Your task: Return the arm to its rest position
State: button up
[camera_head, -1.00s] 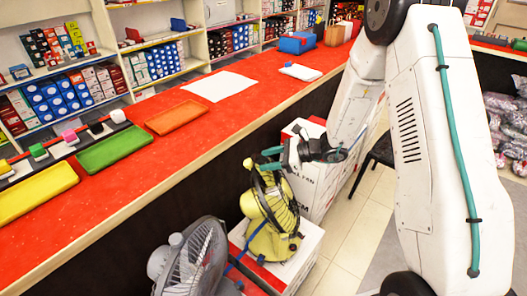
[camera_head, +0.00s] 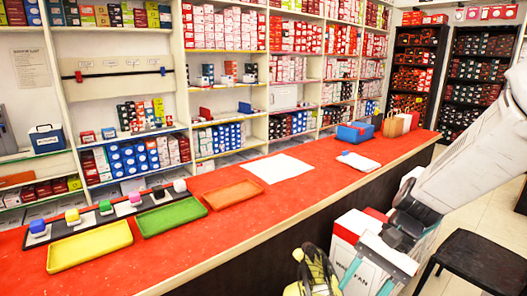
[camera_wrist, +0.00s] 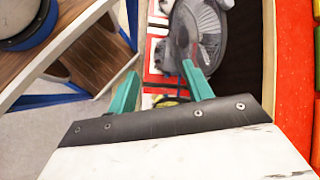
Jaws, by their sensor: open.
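My gripper (camera_head: 367,280) is low at the right in the head view, in front of the white box beside the counter. In the wrist view my gripper (camera_wrist: 160,84) shows two green fingers spread apart with nothing between them. My white arm comes down from the right edge of the head view to the gripper. The wrist camera looks down past the fingers at the floor and a grey fan (camera_wrist: 197,40).
The red counter (camera_head: 330,175) runs across the head view with yellow, green and orange trays (camera_head: 90,246) on it. A yellow fan (camera_head: 313,275), a white box (camera_head: 350,226) and a black stool (camera_head: 485,258) stand before it. Stocked shelves line the back.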

jog(key=s+d+r+n+t+h, duration=0.5)
jog(key=s+d+r+n+h, duration=0.1)
jog(key=s+r, duration=0.6)
jog(key=shift+s+d+h, duration=0.5)
jog(key=shift+s+d, duration=0.05)
dwell(2.2)
